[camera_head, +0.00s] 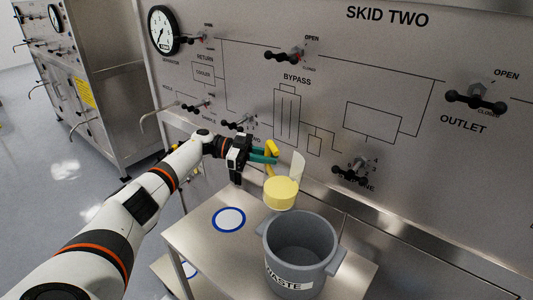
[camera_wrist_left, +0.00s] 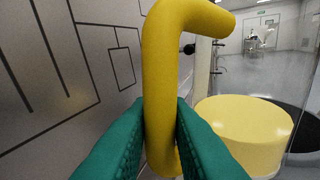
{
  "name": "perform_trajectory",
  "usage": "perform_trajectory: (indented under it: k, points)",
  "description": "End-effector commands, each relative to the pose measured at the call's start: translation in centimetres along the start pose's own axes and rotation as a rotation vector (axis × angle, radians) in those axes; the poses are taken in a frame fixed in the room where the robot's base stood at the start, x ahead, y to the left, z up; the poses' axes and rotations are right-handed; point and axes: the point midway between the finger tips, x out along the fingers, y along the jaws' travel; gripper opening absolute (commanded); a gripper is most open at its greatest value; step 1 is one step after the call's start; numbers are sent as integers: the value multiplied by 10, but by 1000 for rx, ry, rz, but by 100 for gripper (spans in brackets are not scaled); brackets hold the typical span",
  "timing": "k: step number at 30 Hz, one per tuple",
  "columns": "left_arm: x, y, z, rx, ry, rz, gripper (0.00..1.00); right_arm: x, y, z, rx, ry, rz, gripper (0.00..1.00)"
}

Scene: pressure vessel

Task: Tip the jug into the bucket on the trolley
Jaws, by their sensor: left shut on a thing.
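The jug has a yellow handle (camera_head: 272,149), clear walls and a yellow fill (camera_head: 281,191). My left gripper (camera_head: 266,158) has its teal fingers shut on the handle; the handle also shows between the fingers in the left wrist view (camera_wrist_left: 160,95), with the yellow fill (camera_wrist_left: 243,130) to its right. The jug looks roughly upright, held above the trolley and just behind the bucket's rim. The grey bucket (camera_head: 300,237), labelled WASTE, stands on the steel trolley (camera_head: 192,241). The bucket's inside looks empty. My right gripper is not in view.
A white disc with a blue ring (camera_head: 229,219) lies on the trolley left of the bucket. Behind stands a steel panel (camera_head: 230,70) with a gauge (camera_head: 163,30) and several black-handled valves, including the outlet valve (camera_head: 476,98). Pipes run below the panel.

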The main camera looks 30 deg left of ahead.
Motion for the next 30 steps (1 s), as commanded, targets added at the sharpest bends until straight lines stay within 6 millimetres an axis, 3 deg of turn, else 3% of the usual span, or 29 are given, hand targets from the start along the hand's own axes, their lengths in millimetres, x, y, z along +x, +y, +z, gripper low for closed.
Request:
perform_trajectory:
  k: [21, 30]
  points:
    - [3, -6, 38, 159, 107, 1, 0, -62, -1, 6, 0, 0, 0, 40]
    - [4, -6, 34, 162, 106, 2, 0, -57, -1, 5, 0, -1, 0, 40]
